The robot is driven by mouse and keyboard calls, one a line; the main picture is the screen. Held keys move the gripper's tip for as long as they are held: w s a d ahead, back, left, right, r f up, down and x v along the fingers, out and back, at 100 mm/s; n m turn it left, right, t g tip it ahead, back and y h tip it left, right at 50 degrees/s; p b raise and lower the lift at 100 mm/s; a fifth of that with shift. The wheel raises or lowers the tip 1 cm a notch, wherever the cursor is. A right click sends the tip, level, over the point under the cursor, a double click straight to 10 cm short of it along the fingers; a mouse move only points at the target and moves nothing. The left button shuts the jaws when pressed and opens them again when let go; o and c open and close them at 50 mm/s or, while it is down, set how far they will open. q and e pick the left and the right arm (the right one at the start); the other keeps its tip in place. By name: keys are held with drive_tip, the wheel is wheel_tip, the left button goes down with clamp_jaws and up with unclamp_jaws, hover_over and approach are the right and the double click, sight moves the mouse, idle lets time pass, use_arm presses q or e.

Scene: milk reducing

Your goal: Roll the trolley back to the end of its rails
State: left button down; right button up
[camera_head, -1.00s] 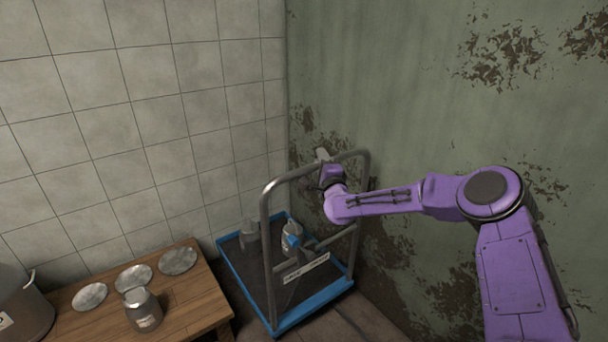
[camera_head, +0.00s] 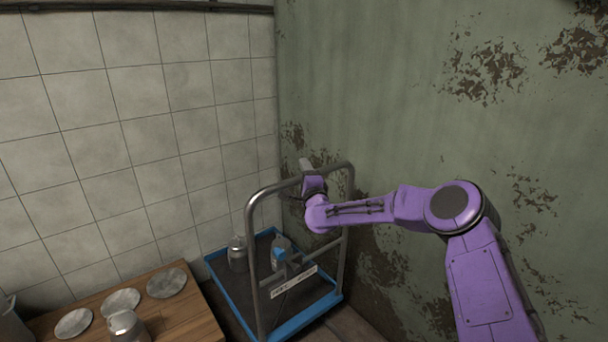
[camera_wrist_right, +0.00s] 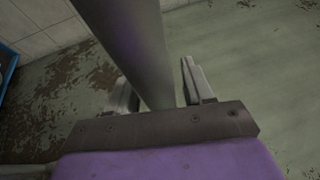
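The trolley has a blue-rimmed bed (camera_head: 313,316) and a tall grey tube handle (camera_head: 257,270). It stands in the corner between the tiled wall and the green wall. My right gripper (camera_head: 306,168) is at the top bar of the handle. In the right wrist view a grey tube (camera_wrist_right: 135,50) runs between the two fingers of this gripper (camera_wrist_right: 160,85). A gap shows between the tube and the right-hand finger, so the fingers look open around it. My left gripper is out of view. The rails are not clearly visible.
A metal can (camera_head: 237,255) and a bottle with a blue label (camera_head: 281,250) stand on the trolley bed. A wooden table (camera_head: 190,318) at lower left holds round lids (camera_head: 167,283) and a metal jar (camera_head: 127,328). The green wall (camera_head: 400,100) is close behind the handle.

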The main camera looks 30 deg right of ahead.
drive_tip(key=v, duration=1)
drive_tip(key=shift+s+b, duration=0.25)
drive_tip(key=shift+b, duration=0.15)
drive_tip(key=shift+a, duration=0.1)
drive_tip(key=s+a+f+n+g+y+p, duration=0.2)
drive_tip(key=s+a+f+n+g, duration=0.35)
drive_tip(key=s+f, duration=0.5)
drive_tip(key=s+a+f+n+g+y+p, duration=0.1)
drive_tip(key=s+a+f+n+g, duration=0.45)
drive_tip(key=f, duration=0.85)
drive_tip(key=s+f+n+g+p, duration=0.2)
drive_tip(key=s+f, duration=0.1)
drive_tip(key=s, duration=1)
drive_tip(key=s+f+n+g+p, duration=0.2)
drive_tip(key=s+f+g, duration=0.1)
drive_tip(key=s, duration=1.1)
drive_tip(key=shift+f+n+h, duration=0.3)
drive_tip(key=shift+f, duration=0.3)
